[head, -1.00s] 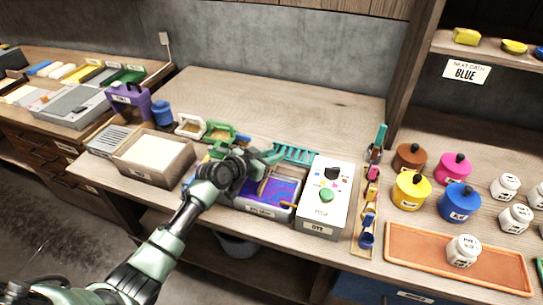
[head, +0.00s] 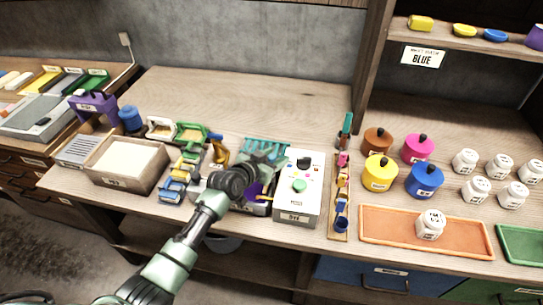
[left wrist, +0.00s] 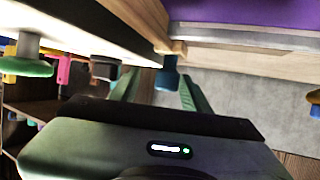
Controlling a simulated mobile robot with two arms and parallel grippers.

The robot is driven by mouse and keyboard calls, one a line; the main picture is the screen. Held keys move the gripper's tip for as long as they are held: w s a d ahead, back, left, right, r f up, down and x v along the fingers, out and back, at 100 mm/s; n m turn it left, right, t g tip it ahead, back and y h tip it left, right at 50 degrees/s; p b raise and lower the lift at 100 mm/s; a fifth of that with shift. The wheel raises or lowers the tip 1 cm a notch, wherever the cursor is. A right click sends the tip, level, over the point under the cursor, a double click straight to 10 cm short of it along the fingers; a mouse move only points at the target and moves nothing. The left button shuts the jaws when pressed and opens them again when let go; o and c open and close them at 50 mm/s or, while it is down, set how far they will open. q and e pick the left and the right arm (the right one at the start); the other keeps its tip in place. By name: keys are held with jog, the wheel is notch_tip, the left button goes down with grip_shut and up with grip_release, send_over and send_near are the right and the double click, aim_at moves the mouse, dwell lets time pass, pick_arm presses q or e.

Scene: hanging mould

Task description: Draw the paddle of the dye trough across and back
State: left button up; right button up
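The dye trough (head: 257,208) stands on the bench left of the white dye box (head: 298,203). Purple dye shows in it, and in the left wrist view the dye (left wrist: 265,12) fills the upper right. A wooden rod (head: 265,198), seemingly part of the paddle, shows at the trough. My left gripper (head: 262,162) is above the trough and hides much of it. In the left wrist view its fingers (left wrist: 158,82) are apart. A dark blue cylinder (left wrist: 168,76) shows between them with gaps at both sides; I cannot tell how near it is. My right gripper is not in view.
A teal comb (head: 267,146) lies behind the trough. A narrow tool rack (head: 340,220) stands right of the dye box. A tray of pale material (head: 128,160) and several coloured frames stand left. The bench behind is clear. A sign (head: 423,57) reads BLUE.

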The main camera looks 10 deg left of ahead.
pick_arm(q)
jog(key=shift+a, duration=0.1)
jog(key=shift+s+a+r, duration=0.15)
jog(key=shift+s+a, duration=0.15)
jog(key=shift+s, duration=0.1)
jog(key=v, duration=0.6)
jog(key=shift+s+r, duration=0.2)
jog(key=shift+s, duration=0.2)
jog(key=shift+f, duration=0.1)
